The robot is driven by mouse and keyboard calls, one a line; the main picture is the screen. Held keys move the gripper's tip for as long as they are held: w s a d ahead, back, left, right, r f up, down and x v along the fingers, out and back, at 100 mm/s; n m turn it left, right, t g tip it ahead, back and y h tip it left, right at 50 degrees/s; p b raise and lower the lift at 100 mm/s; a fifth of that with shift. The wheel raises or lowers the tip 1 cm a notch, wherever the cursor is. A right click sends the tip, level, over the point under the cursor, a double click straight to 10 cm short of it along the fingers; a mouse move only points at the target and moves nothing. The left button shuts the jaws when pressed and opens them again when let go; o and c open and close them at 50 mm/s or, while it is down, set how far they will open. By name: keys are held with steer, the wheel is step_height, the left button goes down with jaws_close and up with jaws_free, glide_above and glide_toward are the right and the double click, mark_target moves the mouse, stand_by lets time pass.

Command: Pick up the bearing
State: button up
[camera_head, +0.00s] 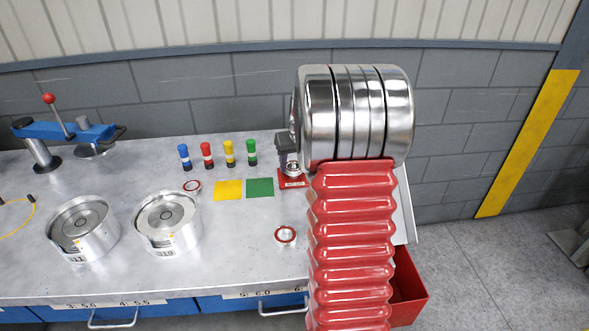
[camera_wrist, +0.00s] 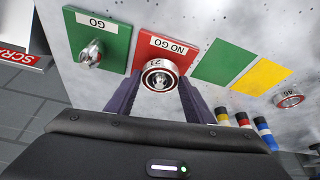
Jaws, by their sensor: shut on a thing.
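In the wrist view, a small metal bearing (camera_wrist: 160,77) with a red-edged ring, marked 21, sits between the two dark purple fingers of my gripper (camera_wrist: 159,88). My gripper is shut on it. Behind it is the red NO GO plate (camera_wrist: 168,47); a metal post shows in the bearing's hole, but I cannot tell whether the bearing is around it. In the head view, the bearing (camera_head: 292,168) is at the red plate (camera_head: 292,184), beneath my dark gripper. Another bearing (camera_head: 285,235) lies nearer the front, and one marked 46 (camera_wrist: 288,98) lies beyond the yellow square.
A green GO plate (camera_wrist: 98,38) with a metal post is beside the red plate. Yellow (camera_head: 228,190) and green (camera_head: 260,187) squares lie left, with several coloured cylinders behind. Two steel cups (camera_head: 84,229) (camera_head: 167,222) and a blue press (camera_head: 62,130) stand further left. A red bin (camera_head: 412,288) is right.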

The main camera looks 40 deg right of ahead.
step_height(320, 180, up, 8)
steer(key=shift+f, duration=0.2)
steer(key=shift+r, duration=0.1)
steer(key=shift+s, duration=0.1)
stand_by(2.1)
